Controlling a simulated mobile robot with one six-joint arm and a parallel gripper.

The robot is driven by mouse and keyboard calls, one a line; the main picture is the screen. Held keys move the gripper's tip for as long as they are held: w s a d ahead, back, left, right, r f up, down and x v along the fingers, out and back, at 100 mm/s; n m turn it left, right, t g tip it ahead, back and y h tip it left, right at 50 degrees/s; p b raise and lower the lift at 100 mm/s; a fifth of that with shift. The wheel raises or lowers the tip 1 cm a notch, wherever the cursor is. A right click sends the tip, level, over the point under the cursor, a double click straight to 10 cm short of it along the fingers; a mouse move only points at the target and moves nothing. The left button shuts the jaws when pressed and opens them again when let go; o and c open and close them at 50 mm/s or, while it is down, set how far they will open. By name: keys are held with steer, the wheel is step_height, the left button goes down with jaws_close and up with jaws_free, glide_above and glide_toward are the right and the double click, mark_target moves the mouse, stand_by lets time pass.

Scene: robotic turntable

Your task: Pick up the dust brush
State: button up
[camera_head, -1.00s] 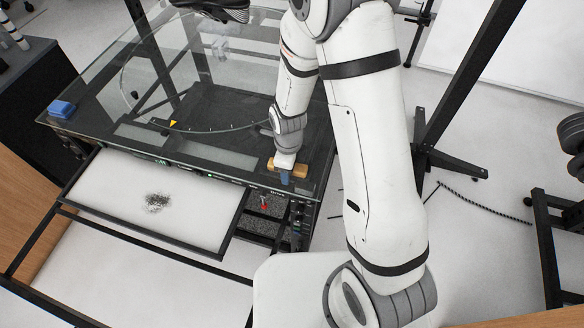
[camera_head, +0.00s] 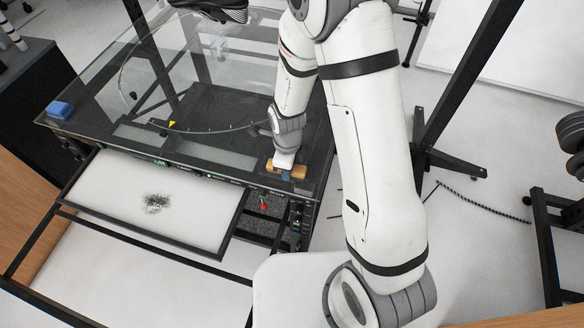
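The dust brush (camera_head: 299,172) shows as a small tan wooden block on the front right corner of the dark glass-topped table. My gripper (camera_head: 286,176) points down at the middle of the brush, its white end covering part of the block. A small blue fingertip shows against the front of the brush. The other finger and the brush's bristles are hidden, so I cannot tell whether the fingers are open or closed on it.
A blue block (camera_head: 60,109) sits on the table's far left corner. A white tray (camera_head: 105,190) in front of the table holds a dark pile of dust (camera_head: 155,203). A red knob (camera_head: 263,205) and control panel are below the brush. A black stand (camera_head: 440,160) is at right.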

steer(key=shift+r, duration=0.15)
step_height(320, 180, up, 10)
steer(key=shift+f+b, duration=0.1)
steer(key=shift+b, duration=0.6)
